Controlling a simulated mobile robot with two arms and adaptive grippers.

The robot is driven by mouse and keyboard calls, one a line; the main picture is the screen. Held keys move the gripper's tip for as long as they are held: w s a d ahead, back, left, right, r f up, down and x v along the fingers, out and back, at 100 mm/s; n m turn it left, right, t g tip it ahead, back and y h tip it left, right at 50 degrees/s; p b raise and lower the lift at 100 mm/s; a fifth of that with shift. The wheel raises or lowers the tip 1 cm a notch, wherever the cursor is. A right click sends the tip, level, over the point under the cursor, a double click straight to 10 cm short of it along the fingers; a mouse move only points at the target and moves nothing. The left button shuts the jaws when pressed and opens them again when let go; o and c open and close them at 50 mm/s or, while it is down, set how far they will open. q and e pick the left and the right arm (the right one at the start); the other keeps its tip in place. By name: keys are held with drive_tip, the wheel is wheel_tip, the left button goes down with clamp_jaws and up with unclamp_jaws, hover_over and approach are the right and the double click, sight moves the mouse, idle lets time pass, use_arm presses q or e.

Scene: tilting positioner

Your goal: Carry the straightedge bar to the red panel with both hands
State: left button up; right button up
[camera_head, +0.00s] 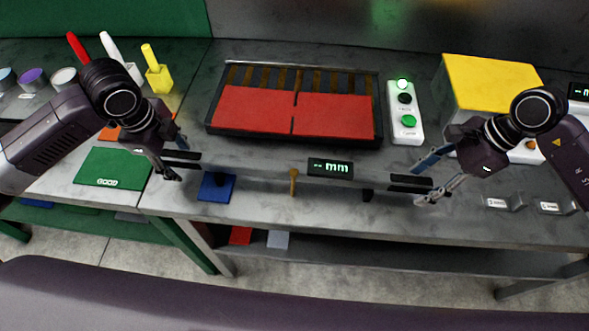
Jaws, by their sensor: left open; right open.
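The red panel (252,112) lies flat in a dark frame at the back centre, with a jagged dark gap down its middle. The straightedge bar (250,167) seems to be the thin grey strip across the bench in front of it, hard to tell from the grey top. Paired dark strips mark its left end (182,155) and right end (410,179). My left gripper (177,160) is open, with its fingers on either side of the left dark strips. My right gripper (420,186) is open, with its fingers on either side of the right ones. Contact cannot be told.
A small "mm" display (330,168) stands between the bar and panel. A white button box (405,112) and a yellow-topped block (492,75) stand right of the panel. A blue pad (216,187) and a wooden-handled tool (293,182) lie near the front edge; a green pad (112,167) lies left.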

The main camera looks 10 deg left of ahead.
use_arm(q)
clamp_jaws()
use_arm(e)
clamp_jaws()
use_arm(q)
drive_tip(key=shift+w+r, duration=0.2)
use_arm(e)
drive_tip(key=shift+w+r, duration=0.2)
